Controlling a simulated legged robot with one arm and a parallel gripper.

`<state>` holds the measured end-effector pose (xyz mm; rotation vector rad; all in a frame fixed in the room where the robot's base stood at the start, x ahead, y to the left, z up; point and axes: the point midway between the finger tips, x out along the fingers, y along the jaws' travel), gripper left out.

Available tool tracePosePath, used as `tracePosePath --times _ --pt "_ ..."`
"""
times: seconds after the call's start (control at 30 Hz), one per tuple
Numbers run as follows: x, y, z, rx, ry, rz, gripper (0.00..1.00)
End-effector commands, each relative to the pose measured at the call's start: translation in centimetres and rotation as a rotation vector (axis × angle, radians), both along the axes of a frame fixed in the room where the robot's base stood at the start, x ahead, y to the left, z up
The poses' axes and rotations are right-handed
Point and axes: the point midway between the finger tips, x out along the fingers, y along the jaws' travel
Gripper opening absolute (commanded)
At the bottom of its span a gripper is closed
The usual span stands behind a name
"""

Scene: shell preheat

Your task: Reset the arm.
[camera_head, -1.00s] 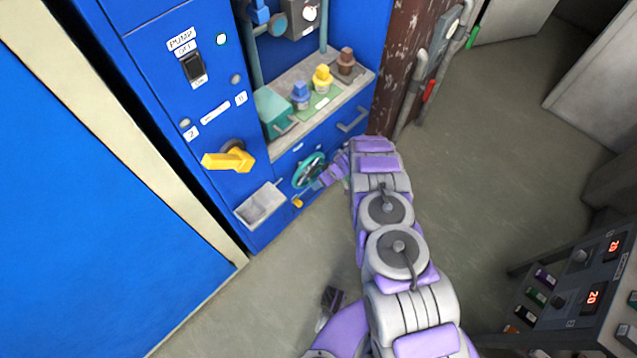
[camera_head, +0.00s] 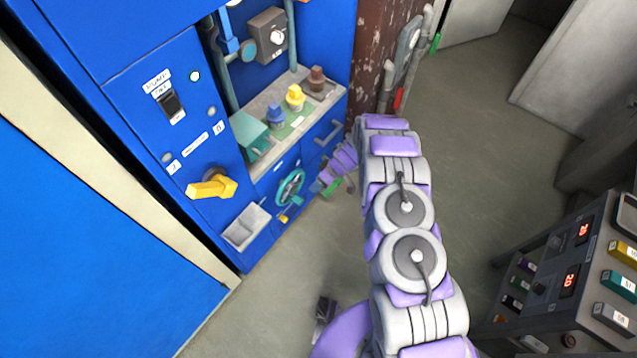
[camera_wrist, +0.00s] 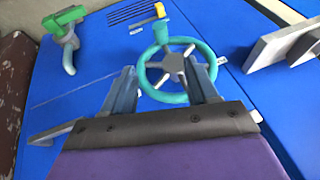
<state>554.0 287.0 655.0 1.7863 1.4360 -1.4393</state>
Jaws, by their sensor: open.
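My purple and grey arm reaches from the bottom of the head view toward the blue cabinet. My gripper (camera_wrist: 165,90) shows in the wrist view with its two grey fingers spread apart and nothing between them that I can see it grip. A teal handwheel (camera_wrist: 146,68) with a dark hub is on the cabinet front, beyond the fingertips. The wheel also shows in the head view (camera_head: 291,187), to the left of my gripper (camera_head: 328,187). The gripper appears apart from the wheel in the head view.
The blue cabinet carries a yellow lever (camera_head: 212,186), a grey tray (camera_head: 246,228) and a shelf with blue (camera_head: 276,113), yellow (camera_head: 295,97) and brown (camera_head: 317,79) pieces. A control console (camera_head: 560,270) stands at the right. Grey floor (camera_head: 480,170) between them is open.

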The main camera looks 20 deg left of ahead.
Motion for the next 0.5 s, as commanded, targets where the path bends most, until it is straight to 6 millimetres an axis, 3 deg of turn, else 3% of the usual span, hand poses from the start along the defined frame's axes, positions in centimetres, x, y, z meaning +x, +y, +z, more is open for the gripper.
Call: tracePosePath --times 0.5 --pt "0.72 0.12 0.72 0.007 -0.019 -0.012 0.58"
